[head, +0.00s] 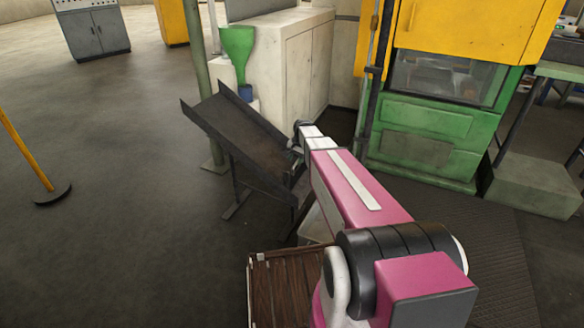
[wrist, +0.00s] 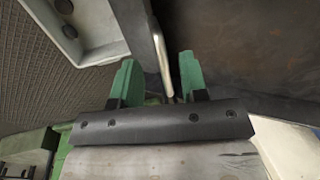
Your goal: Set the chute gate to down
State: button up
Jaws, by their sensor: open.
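The chute (head: 232,128) is a dark, sloping metal trough on legs in the middle of the head view. Its dark surface also fills the upper right of the wrist view (wrist: 250,45). My gripper (wrist: 158,82) is open, its two green fingers apart at the chute's side. A pale narrow bar (wrist: 163,62) shows between the fingers in the wrist view; it may be the gate's handle. I cannot tell whether the fingers touch it. In the head view my arm hides most of the gripper and the chute's lower end, so the gate's position cannot be told.
A green and yellow machine (head: 425,125) stands right of the chute. A white cabinet (head: 290,65) and a green funnel (head: 238,45) are behind it. A slatted brown crate (head: 285,285) is in front. A yellow post (head: 25,150) stands left, with open floor between.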

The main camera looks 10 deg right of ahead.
notch_tip(320, 180, up, 7)
jog(key=s, duration=0.2)
jog(key=shift+s+f, duration=0.2)
jog(key=shift+s, duration=0.05)
jog(key=shift+a, duration=0.1)
jog(key=s+f+n+g+h, duration=0.1)
jog(key=s+n, duration=0.5)
jog(key=s, duration=1.9)
jog(key=shift+s+f+n+h, duration=0.4)
jog(key=shift+f, duration=0.3)
